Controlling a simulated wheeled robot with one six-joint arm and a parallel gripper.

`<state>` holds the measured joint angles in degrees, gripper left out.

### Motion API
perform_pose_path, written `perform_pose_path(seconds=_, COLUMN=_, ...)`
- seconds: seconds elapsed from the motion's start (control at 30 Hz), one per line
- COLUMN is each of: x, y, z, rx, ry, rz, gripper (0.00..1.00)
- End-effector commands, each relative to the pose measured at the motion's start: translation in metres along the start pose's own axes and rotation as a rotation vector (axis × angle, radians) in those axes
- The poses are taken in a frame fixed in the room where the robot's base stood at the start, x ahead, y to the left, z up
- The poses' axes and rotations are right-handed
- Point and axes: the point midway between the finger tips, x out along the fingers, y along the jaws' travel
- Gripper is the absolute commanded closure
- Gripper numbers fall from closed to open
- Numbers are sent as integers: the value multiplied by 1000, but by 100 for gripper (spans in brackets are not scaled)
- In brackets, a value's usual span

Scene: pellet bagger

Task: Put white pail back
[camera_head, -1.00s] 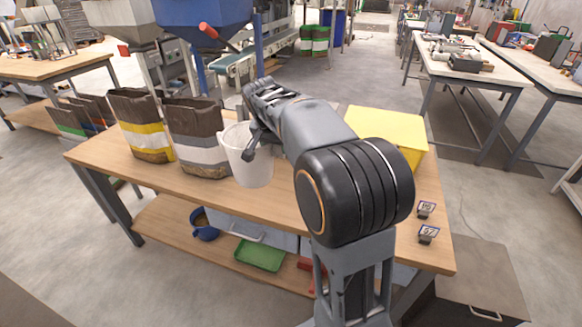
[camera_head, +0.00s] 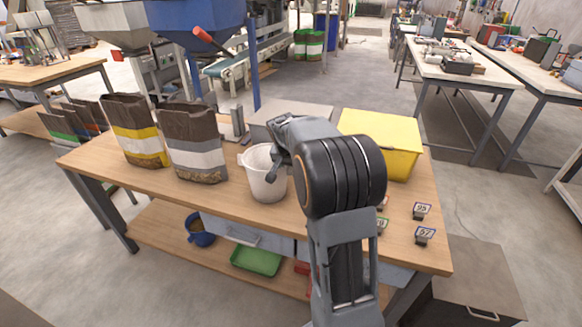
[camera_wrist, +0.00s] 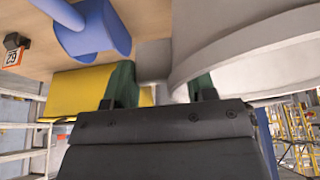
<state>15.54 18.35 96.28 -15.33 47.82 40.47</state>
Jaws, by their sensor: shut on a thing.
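The white pail (camera_head: 262,180) is upright over the wooden bench, right of the brown bag with the white band. I cannot tell whether its base touches the bench top. In the wrist view the pail (camera_wrist: 260,45) fills the upper right, close to the fingers. My gripper (camera_head: 273,172) is at the pail's right side, shut on it. In the wrist view my gripper (camera_wrist: 160,88) has green finger pads on both sides of a pale grey part by the pail wall. My arm hides part of the bench behind it.
Two brown bags (camera_head: 195,150) stand left of the pail. A yellow box (camera_head: 385,140) stands to the right, and a grey box (camera_head: 300,116) behind. Number tags (camera_head: 424,235) sit at the bench's right. A blue object (camera_wrist: 95,30) lies on the bench in the wrist view.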

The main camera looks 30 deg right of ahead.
Motion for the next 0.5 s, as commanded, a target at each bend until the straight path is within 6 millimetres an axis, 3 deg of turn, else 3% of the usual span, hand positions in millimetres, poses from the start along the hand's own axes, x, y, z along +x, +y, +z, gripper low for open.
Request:
perform_pose_path(seconds=0.4, x=6, y=0, z=2, rx=0, ry=2, rz=-1, gripper=78)
perform_pose_path(seconds=0.43, x=5, y=0, z=2, rx=0, ry=1, rz=0, gripper=46)
perform_pose_path(seconds=0.5, x=5, y=0, z=2, rx=0, ry=1, rz=0, gripper=40)
